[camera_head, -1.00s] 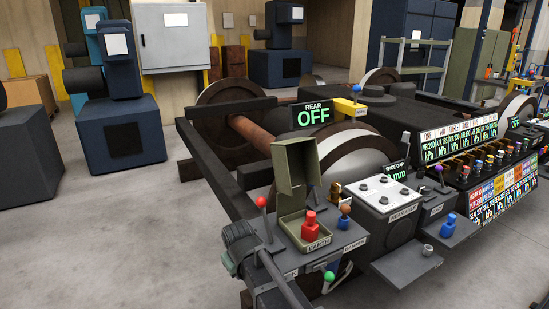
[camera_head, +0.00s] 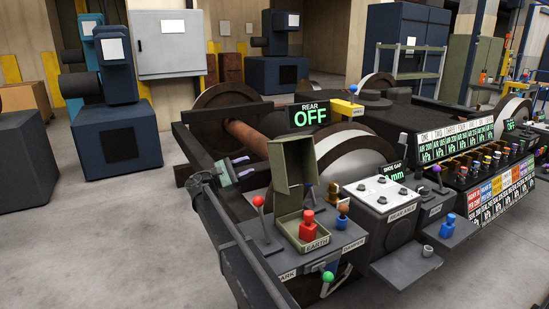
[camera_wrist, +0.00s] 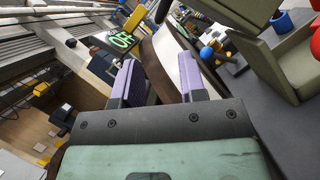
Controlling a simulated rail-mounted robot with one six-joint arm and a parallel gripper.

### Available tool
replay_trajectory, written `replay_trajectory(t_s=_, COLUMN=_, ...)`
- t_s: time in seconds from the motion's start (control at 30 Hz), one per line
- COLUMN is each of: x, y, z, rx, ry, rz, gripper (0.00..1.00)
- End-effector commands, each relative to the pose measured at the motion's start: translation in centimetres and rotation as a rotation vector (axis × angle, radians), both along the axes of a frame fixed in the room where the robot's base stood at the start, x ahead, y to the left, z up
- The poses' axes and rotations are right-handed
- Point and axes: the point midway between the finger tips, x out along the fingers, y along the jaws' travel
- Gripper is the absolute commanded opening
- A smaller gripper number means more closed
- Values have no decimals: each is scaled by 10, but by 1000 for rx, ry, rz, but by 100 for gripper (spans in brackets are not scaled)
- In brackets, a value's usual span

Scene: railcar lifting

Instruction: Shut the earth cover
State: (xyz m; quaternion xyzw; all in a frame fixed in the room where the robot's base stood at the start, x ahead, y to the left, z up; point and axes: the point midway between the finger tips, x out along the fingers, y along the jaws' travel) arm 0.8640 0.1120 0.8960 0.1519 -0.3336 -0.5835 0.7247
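The earth cover (camera_head: 293,168) is an olive box lid standing upright and open, hinged behind its tray on the console marked EARTH. A red knob (camera_head: 307,226) is exposed in the tray. My gripper (camera_head: 243,166) is to the left of the raised lid, apart from it, with purple finger pads spread and nothing between them. In the wrist view, my gripper (camera_wrist: 160,80) shows the two pads with a gap between them. Olive panels of the cover (camera_wrist: 268,68) show at the right there, and part of a red knob is at the right edge.
A red-ball lever (camera_head: 258,201) stands left of the tray, close to my arm. An orange-brown knob (camera_head: 343,209) stands right of it, and a green-ball lever (camera_head: 328,277) is in front. A wheel and axle (camera_head: 250,135) lie behind. Open floor is to the left.

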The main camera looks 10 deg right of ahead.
Motion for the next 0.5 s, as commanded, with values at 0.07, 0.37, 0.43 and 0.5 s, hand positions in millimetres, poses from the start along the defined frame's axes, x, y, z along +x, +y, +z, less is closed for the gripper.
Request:
replay_trajectory(t_s=0.07, x=0, y=-10, z=5, rx=1, ry=0, rz=-1, gripper=38)
replay_trajectory(t_s=0.37, x=7, y=-75, z=27, rx=3, ry=0, rz=0, gripper=38)
replay_trajectory(t_s=0.43, x=8, y=-86, z=30, rx=2, ry=-1, rz=1, gripper=38)
replay_trajectory(t_s=0.5, x=9, y=-94, z=32, rx=3, ry=-1, rz=2, gripper=38)
